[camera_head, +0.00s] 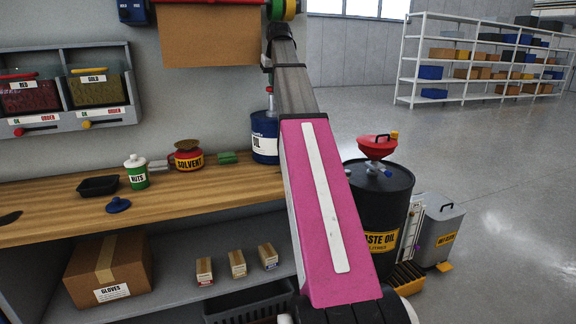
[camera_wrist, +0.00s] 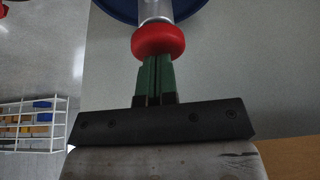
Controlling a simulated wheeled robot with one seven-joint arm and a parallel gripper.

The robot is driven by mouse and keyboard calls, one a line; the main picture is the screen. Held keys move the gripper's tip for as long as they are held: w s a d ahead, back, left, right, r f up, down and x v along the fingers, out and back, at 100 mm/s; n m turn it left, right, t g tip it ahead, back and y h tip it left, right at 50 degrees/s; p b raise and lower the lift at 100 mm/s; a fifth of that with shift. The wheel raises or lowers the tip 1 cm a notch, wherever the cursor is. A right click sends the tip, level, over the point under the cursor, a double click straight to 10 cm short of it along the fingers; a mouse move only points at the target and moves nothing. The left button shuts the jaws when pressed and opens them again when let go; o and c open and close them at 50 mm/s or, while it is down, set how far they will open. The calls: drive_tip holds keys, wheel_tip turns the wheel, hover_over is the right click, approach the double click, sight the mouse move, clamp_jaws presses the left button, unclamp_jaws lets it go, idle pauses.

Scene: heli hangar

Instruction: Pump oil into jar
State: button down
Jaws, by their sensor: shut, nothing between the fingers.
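A blue can marked OIL (camera_head: 265,146) stands on the wooden workbench, partly hidden behind my pink arm. Its pale pump stem (camera_head: 271,103) rises from the top. In the wrist view, my gripper (camera_wrist: 156,62) has its green fingers shut together with nothing between them. The fingertips are at the round red pump knob (camera_wrist: 158,40), overlapping its edge; I cannot tell if they press on it. No jar shows by the oil can.
A black waste oil drum (camera_head: 374,220) with a red funnel (camera_head: 376,147) stands right of my arm. Open floor lies beyond.

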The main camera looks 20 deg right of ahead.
drive_tip(key=shift+r, duration=2.8)
drive_tip(key=shift+f, duration=0.25)
drive_tip(key=shift+f, duration=2.6)
drive_tip(key=shift+r, duration=2.85)
drive_tip(key=shift+f, duration=0.2)
